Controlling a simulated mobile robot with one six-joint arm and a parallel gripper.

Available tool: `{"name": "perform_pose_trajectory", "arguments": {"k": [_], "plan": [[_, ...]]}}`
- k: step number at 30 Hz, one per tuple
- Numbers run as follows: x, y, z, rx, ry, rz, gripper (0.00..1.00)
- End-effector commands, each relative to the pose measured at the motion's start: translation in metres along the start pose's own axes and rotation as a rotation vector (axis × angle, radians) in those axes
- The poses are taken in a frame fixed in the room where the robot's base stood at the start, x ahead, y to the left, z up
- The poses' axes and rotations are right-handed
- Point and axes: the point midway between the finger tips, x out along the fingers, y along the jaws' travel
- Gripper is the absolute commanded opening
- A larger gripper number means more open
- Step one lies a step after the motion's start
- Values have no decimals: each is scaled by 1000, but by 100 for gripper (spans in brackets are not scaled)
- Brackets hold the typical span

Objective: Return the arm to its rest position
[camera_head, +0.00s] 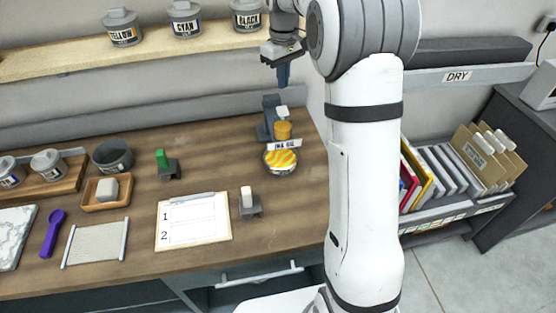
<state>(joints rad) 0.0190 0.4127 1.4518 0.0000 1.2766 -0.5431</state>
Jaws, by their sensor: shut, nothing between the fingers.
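My gripper (283,76) points down at the end of my white arm, in the upper middle of the head camera view. Its dark blue fingers are shut with nothing held. It hangs in the air near the right end of the wooden shelf, above the back of the counter. The ink mill stand with its orange part (283,130) and a bowl of yellow ink (281,160) show below it. My arm's thick links fill the right middle of the view and hide part of the wall and counter end.
A wooden shelf (60,65) holds yellow, cyan and black cans. The counter (230,175) carries a clipboard (193,221), a purple scoop (52,233), a grey bowl (113,156) and stamps. A drying rack (440,170) with folders stands right of my arm. Open counter shows around the clipboard.

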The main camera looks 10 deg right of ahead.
Motion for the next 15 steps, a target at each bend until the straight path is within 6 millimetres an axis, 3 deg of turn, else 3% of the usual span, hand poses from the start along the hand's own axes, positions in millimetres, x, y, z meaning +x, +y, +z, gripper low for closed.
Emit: {"name": "perform_pose_trajectory", "arguments": {"k": [11, 15], "plan": [[1, -1, 2, 3, 1, 1, 0], [-4, -12, 18, 34, 20, 12, 0]]}}
